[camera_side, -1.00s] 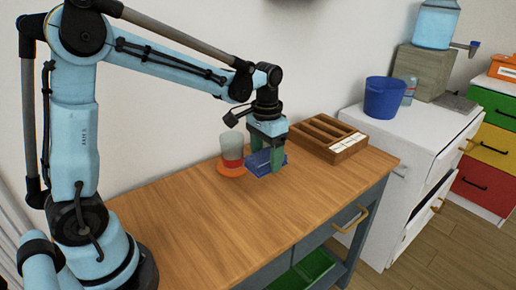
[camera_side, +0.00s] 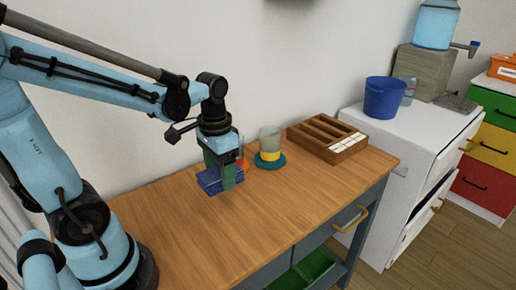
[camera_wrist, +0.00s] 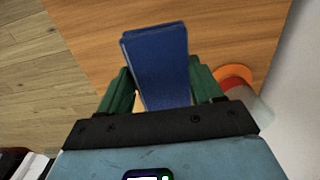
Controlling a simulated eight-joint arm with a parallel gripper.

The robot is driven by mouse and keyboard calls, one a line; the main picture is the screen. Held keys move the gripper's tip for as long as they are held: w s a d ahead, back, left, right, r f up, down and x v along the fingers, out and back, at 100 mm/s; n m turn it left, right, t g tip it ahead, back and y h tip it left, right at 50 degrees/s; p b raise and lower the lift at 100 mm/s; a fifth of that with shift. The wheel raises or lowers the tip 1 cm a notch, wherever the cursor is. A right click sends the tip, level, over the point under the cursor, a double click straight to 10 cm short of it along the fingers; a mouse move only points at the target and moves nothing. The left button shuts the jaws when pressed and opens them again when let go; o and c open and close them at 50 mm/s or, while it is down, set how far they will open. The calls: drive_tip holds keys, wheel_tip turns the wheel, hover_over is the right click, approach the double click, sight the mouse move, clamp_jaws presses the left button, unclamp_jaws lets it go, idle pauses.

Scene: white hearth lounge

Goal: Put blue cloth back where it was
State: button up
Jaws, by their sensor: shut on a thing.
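My gripper (camera_side: 220,178) is shut on the blue cloth, a folded flat dark-blue pad, in the side view at the middle-left of the wooden table (camera_side: 270,215). The blue cloth (camera_side: 208,184) appears to hang just above the table top; the exact gap is hard to tell. In the wrist view the cloth (camera_wrist: 158,62) sits between the green fingers of the gripper (camera_wrist: 160,88) and sticks out beyond them. The spot beneath the cloth is hidden.
A clear cup with a yellow band (camera_side: 270,143) stands on a teal coaster (camera_side: 270,161) to the right. A red-banded cup is mostly behind my gripper; its orange coaster (camera_wrist: 235,73) shows in the wrist view. A wooden divided tray (camera_side: 327,138) is further right. The front table is clear.

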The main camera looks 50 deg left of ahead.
sight(208, 170)
drive_tip(key=a+f, duration=0.1)
drive_tip(key=a, duration=0.1)
drive_tip(key=a+f, duration=0.2)
drive_tip(key=a, duration=0.1)
drive_tip(key=w+a+f, duration=0.1)
drive_tip(key=a+f, duration=0.1)
drive_tip(key=shift+a, duration=0.4)
drive_tip(key=shift+f, duration=1.9)
drive_tip(key=shift+f, duration=0.1)
drive_tip(key=o, duration=0.9)
drive_tip(key=shift+o, duration=0.2)
wheel_tip(208, 170, up, 12)
drive_tip(key=d+r+t, duration=0.1)
drive_tip(key=d+t, duration=0.6)
drive_tip(key=d, duration=0.6)
drive_tip(key=shift+w+r, duration=0.2)
drive_tip(key=shift+r, duration=0.05)
